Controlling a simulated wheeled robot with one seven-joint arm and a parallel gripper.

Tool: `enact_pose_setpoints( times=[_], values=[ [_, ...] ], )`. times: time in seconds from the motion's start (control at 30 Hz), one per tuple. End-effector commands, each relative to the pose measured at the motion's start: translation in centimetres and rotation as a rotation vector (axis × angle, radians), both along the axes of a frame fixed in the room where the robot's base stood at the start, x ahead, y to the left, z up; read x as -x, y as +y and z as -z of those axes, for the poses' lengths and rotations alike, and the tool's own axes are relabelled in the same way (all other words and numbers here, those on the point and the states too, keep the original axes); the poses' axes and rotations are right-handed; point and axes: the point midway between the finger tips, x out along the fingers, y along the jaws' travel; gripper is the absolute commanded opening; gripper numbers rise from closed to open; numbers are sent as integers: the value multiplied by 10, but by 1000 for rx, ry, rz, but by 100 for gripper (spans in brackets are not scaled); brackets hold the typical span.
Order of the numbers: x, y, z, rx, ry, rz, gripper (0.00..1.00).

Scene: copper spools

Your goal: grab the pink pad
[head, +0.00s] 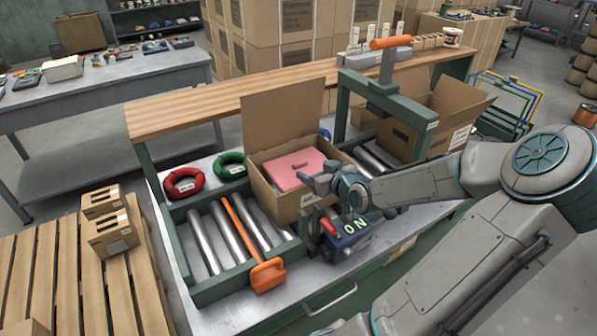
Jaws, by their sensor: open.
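The pink pad (290,170) lies inside an open cardboard box (274,199) on the roller table, near the middle of the head view. Its top is flat and pink, with a small dark mark or slot on it. My gripper (314,181) is at the right rim of this box, just right of the pad and seemingly a little above it. The jaws are open, and I see nothing between them. Whether a fingertip touches the pad or the box cannot be told. The pad's lower part is hidden by the box walls.
Red (183,184) and green (229,166) rings lie behind. A green press frame (386,98) and another open box (440,110) stand right.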

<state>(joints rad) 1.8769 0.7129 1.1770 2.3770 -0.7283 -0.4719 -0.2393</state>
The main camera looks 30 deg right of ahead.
Motion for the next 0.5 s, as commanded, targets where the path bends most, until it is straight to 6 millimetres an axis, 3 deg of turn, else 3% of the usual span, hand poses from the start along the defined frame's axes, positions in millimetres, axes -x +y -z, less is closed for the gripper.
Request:
enact_pose_setpoints(
  times=[0.5],
  values=[
    [-37,-1,12,-1,0,-6,71]
  ],
)
